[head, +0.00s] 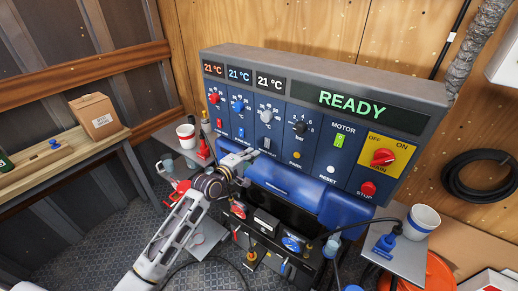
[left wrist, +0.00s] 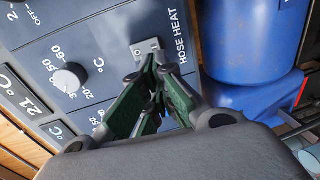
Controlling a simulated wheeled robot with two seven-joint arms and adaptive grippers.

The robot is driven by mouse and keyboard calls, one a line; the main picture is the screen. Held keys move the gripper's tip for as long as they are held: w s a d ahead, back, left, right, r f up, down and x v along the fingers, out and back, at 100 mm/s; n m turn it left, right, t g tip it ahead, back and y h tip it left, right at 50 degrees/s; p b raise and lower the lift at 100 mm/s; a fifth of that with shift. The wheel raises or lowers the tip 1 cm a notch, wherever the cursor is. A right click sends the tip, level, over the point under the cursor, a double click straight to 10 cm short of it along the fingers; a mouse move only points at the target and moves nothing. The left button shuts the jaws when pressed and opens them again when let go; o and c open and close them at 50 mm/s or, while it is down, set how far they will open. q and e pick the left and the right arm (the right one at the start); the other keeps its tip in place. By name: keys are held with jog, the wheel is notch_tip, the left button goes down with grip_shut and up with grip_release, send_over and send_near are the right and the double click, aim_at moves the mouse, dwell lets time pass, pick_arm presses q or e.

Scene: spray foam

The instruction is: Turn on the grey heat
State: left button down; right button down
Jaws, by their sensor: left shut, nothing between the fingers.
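The grey column of the control panel has a grey knob (head: 266,116) under a white 21 °C display (head: 271,84). The grey heat switch (left wrist: 147,48), labelled HOSE HEAT, is below that knob; the knob (left wrist: 70,77) also shows in the left wrist view. My left gripper (head: 252,153) is shut and empty, in front of the panel's lower part. In the left wrist view its fingertips (left wrist: 152,64) are right at the switch's lower edge and partly cover it. I cannot tell whether they touch it. My right gripper is not in view.
The panel's READY display (head: 352,104) is lit green. A red main switch (head: 383,157) and a red stop button (head: 368,188) are at its right. A blue cylinder (head: 285,181) lies below the panel. A side table with a white bucket (head: 421,222) stands at the right.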

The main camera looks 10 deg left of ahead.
aim_at(265, 145)
pick_arm(q)
jog(key=shift+p+x, duration=0.35)
jog(key=shift+x, duration=2.25)
jog(key=shift+w+d+f+t+b, duration=0.15)
jog(key=shift+w+t+b, duration=0.15)
jog(key=shift+b, duration=0.7)
jog(key=shift+s, duration=0.15)
